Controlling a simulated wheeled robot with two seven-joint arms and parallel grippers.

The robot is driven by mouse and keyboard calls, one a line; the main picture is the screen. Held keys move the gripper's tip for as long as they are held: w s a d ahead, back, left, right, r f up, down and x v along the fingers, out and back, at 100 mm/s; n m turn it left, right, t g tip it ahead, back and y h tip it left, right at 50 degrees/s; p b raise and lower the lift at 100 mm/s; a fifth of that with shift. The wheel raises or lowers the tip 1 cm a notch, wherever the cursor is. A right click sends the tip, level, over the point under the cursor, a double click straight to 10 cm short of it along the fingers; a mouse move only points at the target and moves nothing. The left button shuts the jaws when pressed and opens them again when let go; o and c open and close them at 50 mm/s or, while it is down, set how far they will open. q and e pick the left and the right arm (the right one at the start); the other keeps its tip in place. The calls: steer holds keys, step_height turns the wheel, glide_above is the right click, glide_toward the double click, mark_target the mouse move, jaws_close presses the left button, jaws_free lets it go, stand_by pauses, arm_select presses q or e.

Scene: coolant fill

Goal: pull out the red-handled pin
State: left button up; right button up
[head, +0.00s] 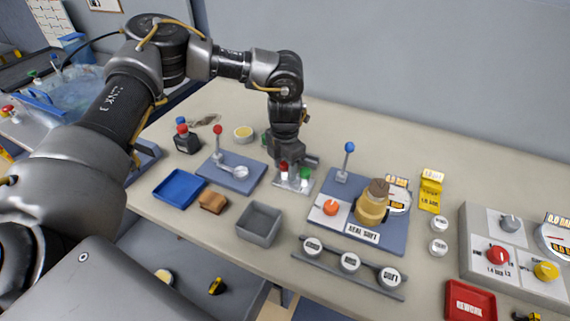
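A small metal block (293,184) stands on the bench near the middle. A red piece (284,166), perhaps the red handle of the pin, and a green piece (306,174) show at its top. My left gripper (291,161) comes down from above, right at the block and the red piece. The gripper covers part of them, and its fingers are too small and dark to tell whether they are open, shut or touching the red piece. My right gripper is not in view.
Left of the block are a blue plate with a red-knobbed lever (217,140) and a blue tray (180,187). A grey bin (259,223) stands in front. Right is a seal-soft panel (395,236) with a blue-knobbed lever (348,157). A red tray (470,301) is at lower right.

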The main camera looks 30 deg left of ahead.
mark_target(285, 164)
arm_select(q)
steer(key=c, duration=0.8)
steer(key=shift+o, duration=0.2)
steer(key=shift+r+p, duration=0.3)
steer(key=shift+r, duration=0.05)
steer(key=shift+r+p, duration=2.35)
steer(key=shift+r, duration=0.6)
